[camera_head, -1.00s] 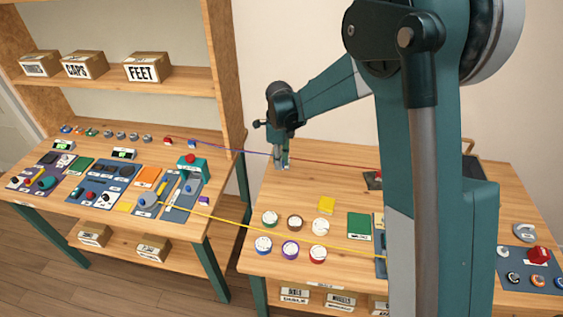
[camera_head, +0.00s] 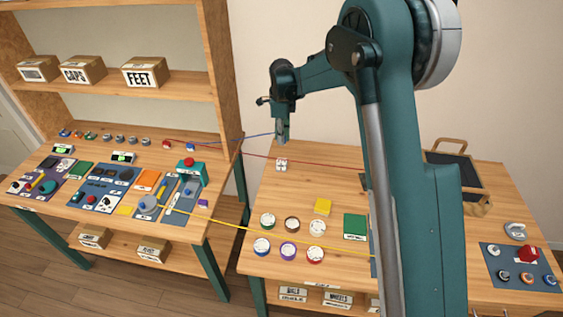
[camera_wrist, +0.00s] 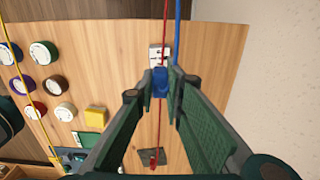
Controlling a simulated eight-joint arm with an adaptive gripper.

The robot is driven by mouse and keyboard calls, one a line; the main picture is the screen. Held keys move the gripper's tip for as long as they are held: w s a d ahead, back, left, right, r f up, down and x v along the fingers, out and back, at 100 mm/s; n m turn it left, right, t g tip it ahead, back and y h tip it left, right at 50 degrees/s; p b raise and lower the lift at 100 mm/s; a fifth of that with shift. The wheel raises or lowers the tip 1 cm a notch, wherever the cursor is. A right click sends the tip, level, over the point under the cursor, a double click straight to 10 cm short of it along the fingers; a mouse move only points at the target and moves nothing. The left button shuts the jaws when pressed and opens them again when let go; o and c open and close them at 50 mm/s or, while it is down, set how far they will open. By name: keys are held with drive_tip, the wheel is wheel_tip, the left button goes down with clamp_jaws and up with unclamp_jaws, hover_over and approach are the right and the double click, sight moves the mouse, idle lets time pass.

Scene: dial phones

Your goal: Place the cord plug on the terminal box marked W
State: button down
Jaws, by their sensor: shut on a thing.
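My gripper (camera_head: 282,138) is shut on a blue plug (camera_wrist: 160,82), which has a blue cord (camera_wrist: 177,22) running from it. In the head view the plug is hidden between the fingers, and the blue cord (camera_head: 245,137) stretches left to the left table. The plug is held above the right table. A small white terminal box (camera_head: 282,164) stands on the table just below my gripper.
A red cord (camera_head: 250,156) crosses close to the white box; its red end (camera_wrist: 154,160) lies at a dark plate (camera_wrist: 149,156). A yellow cord (camera_head: 250,227) crosses nearer the front. Several round pots (camera_head: 268,220) and a yellow block (camera_head: 323,205) stand in front.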

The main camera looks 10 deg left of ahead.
drive_tip(key=shift+f, duration=0.1)
hover_over(281, 161)
drive_tip(key=shift+d+f, duration=0.1)
drive_tip(key=shift+f, duration=2.95)
drive_tip(key=shift+f, duration=1.85)
drive_tip(key=shift+f+b, duration=0.2)
drive_tip(key=shift+b, duration=0.2)
drive_tip(key=c, duration=2.4)
unclamp_jaws()
drive_tip(key=shift+r, duration=0.15)
wheel_tip(281, 161, up, 12)
drive_tip(key=shift+r+p, duration=0.1)
drive_tip(key=shift+p, duration=0.3)
